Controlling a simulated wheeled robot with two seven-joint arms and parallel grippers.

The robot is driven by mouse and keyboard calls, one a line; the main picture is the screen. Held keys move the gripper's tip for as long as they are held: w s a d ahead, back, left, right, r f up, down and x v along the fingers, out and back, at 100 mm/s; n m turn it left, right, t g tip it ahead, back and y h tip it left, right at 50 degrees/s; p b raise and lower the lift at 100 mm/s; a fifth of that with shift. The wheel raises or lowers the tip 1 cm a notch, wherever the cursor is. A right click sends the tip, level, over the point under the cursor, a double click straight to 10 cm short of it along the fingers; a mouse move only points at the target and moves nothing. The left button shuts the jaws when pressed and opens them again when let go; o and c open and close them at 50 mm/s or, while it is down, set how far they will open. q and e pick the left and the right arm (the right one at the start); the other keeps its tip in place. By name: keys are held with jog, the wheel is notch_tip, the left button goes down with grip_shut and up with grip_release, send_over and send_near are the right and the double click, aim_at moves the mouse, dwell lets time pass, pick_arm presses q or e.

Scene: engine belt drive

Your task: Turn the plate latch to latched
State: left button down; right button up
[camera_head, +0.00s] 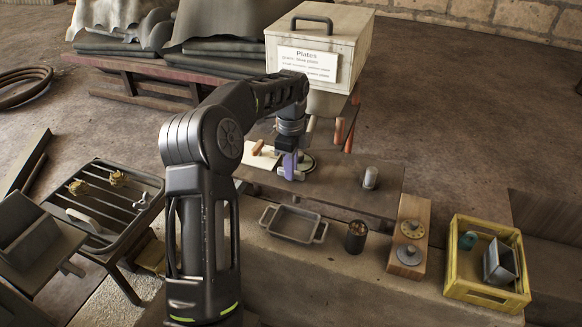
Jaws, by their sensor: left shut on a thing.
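My left gripper (287,152) reaches down to the middle of the dark workbench (340,183). It is shut on a small purple piece, which looks like the handle of the plate latch (289,168). The gripper and wrist hide part of it, and its exact turn angle is too small to tell. A round disc with a dark rim (308,162) sits just right of the latch, partly hidden. My right gripper is not in view.
A box labelled Plates (345,45) stands behind. An orange-handled tool (258,147) lies left of the gripper. A metal cylinder (370,177) stands on the bench's right. In front are a grey tray (293,224), a dark can (356,237) and a yellow crate (455,262).

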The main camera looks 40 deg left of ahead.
pick_arm(q)
jog(key=n, duration=0.4)
jog(key=shift+n, duration=0.3)
jog(key=n, duration=0.4)
jog(key=shift+n, duration=0.3)
jog(key=n, duration=0.4)
jog(key=shift+n+b, duration=0.3)
jog(key=shift+n, duration=1.9)
jog(key=c, duration=1.4)
grip_release()
